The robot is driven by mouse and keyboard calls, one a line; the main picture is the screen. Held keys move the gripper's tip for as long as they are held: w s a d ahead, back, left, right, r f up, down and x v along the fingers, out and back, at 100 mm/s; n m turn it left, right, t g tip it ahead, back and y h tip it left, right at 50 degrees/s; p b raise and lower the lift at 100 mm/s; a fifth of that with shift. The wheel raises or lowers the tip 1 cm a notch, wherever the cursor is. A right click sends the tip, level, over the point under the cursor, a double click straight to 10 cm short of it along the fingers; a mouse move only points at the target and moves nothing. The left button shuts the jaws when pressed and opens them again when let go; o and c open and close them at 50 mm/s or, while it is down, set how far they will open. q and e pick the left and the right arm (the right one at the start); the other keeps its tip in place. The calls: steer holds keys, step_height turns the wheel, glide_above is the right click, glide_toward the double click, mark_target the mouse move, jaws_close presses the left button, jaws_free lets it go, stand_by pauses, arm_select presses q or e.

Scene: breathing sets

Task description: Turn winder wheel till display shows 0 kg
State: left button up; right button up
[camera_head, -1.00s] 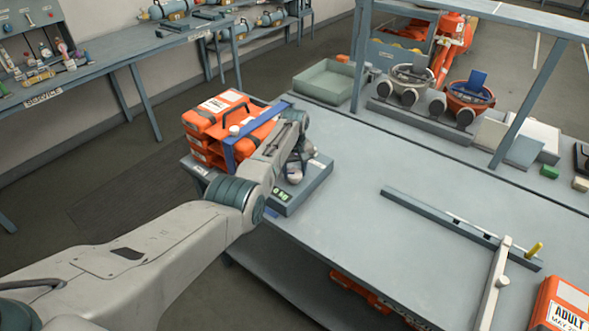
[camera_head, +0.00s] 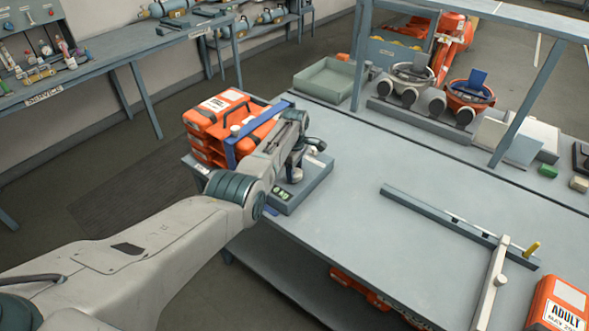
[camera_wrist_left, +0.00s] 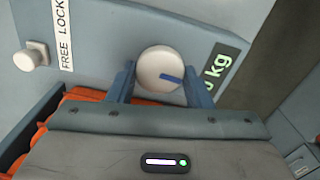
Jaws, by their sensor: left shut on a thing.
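The winder wheel is a round white knob (camera_wrist_left: 160,65) with a blue mark, seen in the left wrist view on a grey panel. My left gripper (camera_wrist_left: 160,82) is shut on it, one blue finger at each side. A dark display (camera_wrist_left: 222,64) with green figures is right of the knob; "kg" is readable, but the digit is partly covered by a finger. In the head view the display (camera_head: 282,193) is on the front of a grey box (camera_head: 312,185) at the table's left end, its figures small. My left arm partly covers the box. My right gripper is not in view.
A small white knob (camera_wrist_left: 31,56) stands by a "FREE LOCK" label (camera_wrist_left: 63,35). Stacked orange cases (camera_head: 225,115) sit beside my left forearm, by a blue bracket (camera_head: 232,148). A grey rail (camera_head: 440,222) lies further right. The table's middle is clear.

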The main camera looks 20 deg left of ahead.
mark_target(295, 172)
arm_select(q)
steer(key=shift+w+r+n, duration=0.15)
steer(key=shift+n, duration=0.45)
steer(key=o, duration=1)
step_height(295, 172, up, 11)
steer(key=shift+f+b, duration=0.15)
steer(key=shift+b, duration=0.95)
